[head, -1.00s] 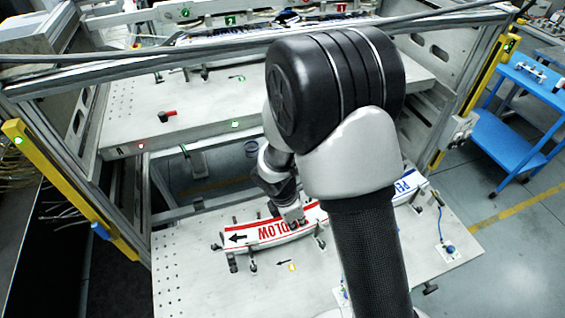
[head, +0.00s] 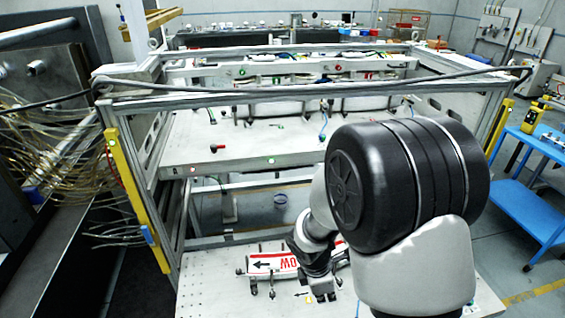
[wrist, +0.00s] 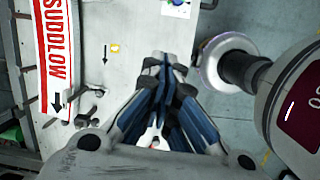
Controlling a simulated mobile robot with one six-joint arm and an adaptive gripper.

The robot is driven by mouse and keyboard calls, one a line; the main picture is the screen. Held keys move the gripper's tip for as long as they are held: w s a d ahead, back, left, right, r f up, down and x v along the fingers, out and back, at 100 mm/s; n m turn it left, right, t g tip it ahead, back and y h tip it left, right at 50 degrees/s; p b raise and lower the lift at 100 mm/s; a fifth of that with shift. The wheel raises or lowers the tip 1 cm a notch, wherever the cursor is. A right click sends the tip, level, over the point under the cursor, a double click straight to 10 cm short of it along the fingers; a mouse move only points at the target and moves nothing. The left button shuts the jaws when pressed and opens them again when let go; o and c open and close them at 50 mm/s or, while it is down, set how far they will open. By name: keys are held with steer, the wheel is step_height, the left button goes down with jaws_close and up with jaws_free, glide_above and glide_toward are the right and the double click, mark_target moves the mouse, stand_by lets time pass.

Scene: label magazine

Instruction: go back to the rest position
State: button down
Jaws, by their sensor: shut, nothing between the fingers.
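My gripper (head: 322,297) is above the front plate in the head view, just in front of the label strip. In the wrist view its blue-sided fingers (wrist: 166,66) meet at the tips, shut and empty. The white label strip (head: 274,262) with red lettering and a black arrow lies on the plate's clamps. It also shows in the wrist view (wrist: 56,50), to the left of the fingers and apart from them. My arm hides the strip's right part in the head view.
The front plate (head: 215,290) carries small clamps and a yellow mark (wrist: 116,48). A metal frame with yellow side posts (head: 137,200) surrounds the magazine, and a crossbar (head: 300,92) spans above. A blue cart (head: 540,212) stands at the right. Loose cables (head: 60,130) hang at the left.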

steer(key=s+d+r+m+t+b, duration=0.1)
steer(key=s+d+r+m+b, duration=0.1)
steer(key=r+m, duration=0.4)
steer(key=s+d+r+m+b, duration=0.1)
steer(key=s+d+r+m, duration=0.2)
steer(key=r, duration=0.4)
steer(key=s+a+r+m+t+y+b, duration=0.1)
steer(key=s+r+m, duration=0.1)
steer(key=s+m, duration=0.3)
steer(key=s+r+m+t+y+b, duration=0.1)
steer(key=s+r+m+b, duration=0.1)
steer(key=s+m, duration=0.3)
steer(key=shift+s+a+r+t+y, duration=0.35)
steer(key=shift+s+r, duration=0.3)
steer(key=shift+s, duration=0.3)
